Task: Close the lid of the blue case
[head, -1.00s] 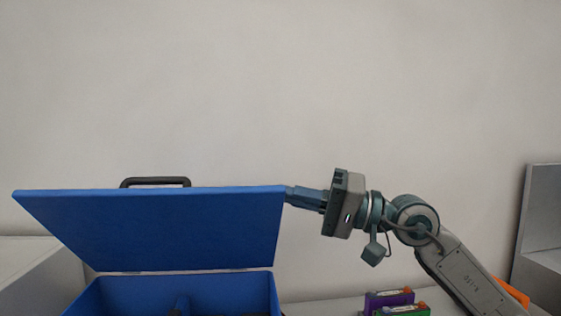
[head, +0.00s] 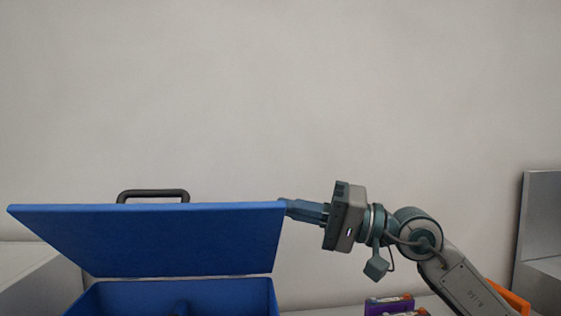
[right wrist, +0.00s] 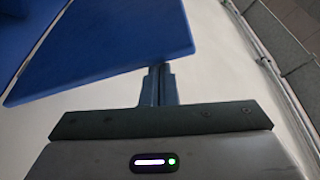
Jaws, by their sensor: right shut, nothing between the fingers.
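The blue case (head: 258,297) stands at the lower left of the head view, its lower part cut off by the frame's bottom edge. Its lid (head: 160,240) is raised and tilted over the case, hinged at the back, with a black handle (head: 153,193) on its far edge. My right gripper (head: 284,206) is shut and empty, its fingertips at the lid's upper right corner. In the right wrist view the shut fingers (right wrist: 158,72) reach the edge of the blue lid (right wrist: 110,40); I cannot tell how firmly they touch. My left gripper is not in view.
Purple and orange battery packs (head: 388,304) lie on the surface right of the case. An orange object (head: 508,296) is partly behind my right arm. Grey blocks stand at the far left (head: 35,280) and far right (head: 543,225). The space above the lid is clear.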

